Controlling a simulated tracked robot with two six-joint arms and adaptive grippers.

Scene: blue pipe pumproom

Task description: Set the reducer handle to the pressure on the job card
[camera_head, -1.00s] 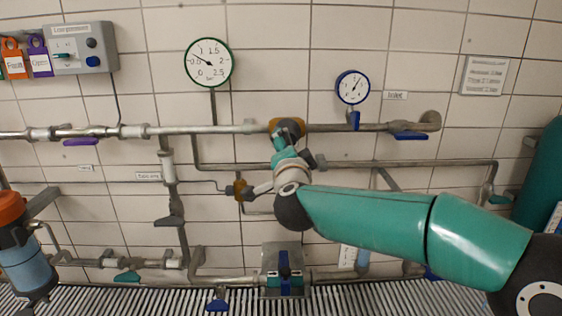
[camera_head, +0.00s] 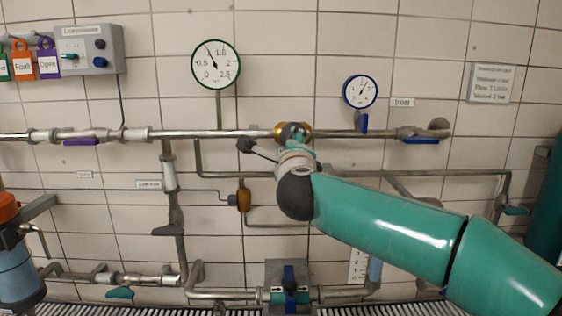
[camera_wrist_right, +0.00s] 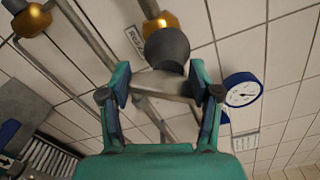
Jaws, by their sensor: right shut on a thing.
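The reducer (camera_head: 281,131) is a brass body with a dark cap on the upper pipe; in the wrist view its brass (camera_wrist_right: 165,19) shows behind a dark round knob (camera_wrist_right: 166,46). A grey handle bar (camera_wrist_right: 163,85) crosses between the teal fingers. My right gripper (camera_head: 294,140) is shut on this handle; its fingers also show in the wrist view (camera_wrist_right: 158,88). The green-rimmed gauge (camera_head: 216,64) has its needle up and left, near 1. The job card (camera_head: 492,83) hangs on the right wall, its figures too small to read surely. My left gripper is out of view.
A blue-rimmed gauge (camera_head: 360,91) stands right of the reducer. A brass fitting (camera_head: 244,200) sits lower left. A grey control box (camera_head: 90,50) with coloured tags is at upper left. A blue-handled valve (camera_head: 289,283) is below. Pipes run close along the tiled wall.

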